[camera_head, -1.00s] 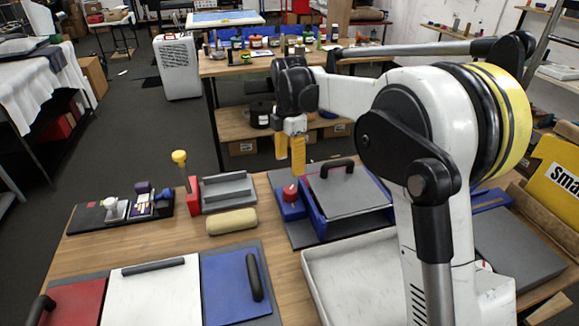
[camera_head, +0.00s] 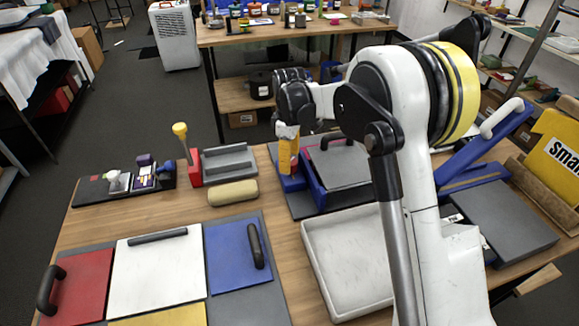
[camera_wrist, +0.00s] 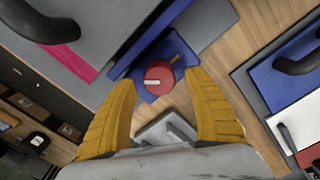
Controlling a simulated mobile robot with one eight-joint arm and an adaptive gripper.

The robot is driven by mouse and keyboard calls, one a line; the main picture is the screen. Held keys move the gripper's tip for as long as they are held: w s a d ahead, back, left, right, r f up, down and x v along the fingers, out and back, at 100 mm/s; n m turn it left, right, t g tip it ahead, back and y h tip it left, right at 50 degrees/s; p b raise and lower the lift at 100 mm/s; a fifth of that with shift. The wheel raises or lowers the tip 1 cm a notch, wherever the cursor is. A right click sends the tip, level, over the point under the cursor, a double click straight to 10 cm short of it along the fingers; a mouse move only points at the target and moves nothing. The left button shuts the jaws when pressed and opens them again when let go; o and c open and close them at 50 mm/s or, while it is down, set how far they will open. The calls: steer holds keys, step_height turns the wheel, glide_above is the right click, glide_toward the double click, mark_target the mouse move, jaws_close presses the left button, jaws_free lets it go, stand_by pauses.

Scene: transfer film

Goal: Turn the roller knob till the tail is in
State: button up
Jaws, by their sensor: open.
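The round red knob (camera_wrist: 159,76) has a white mark and sits on a blue block (camera_wrist: 152,95) in the wrist view. In the head view the blue block (camera_head: 291,184) shows, but the knob is hidden by my gripper. My gripper (camera_wrist: 160,82) is open, with one yellow finger on each side of the knob in the picture. I cannot tell whether the fingers touch it. In the head view my gripper (camera_head: 288,165) is over the block. A pink strip (camera_wrist: 75,62) lies along the grey plate (camera_wrist: 95,42) beside the block. I cannot tell whether this is the tail.
A white tray (camera_head: 345,303) lies in front of the roller unit. A beige roll (camera_head: 233,192) and grey stepped block (camera_head: 227,163) stand to the left. Red, white and blue panels with black handles lie at front left. A blue hinged press (camera_head: 485,143) stands at right.

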steer(key=shift+f, duration=0.95)
steer(key=c, duration=1.2)
steer(key=shift+m, duration=1.6)
steer(key=o, duration=1.2)
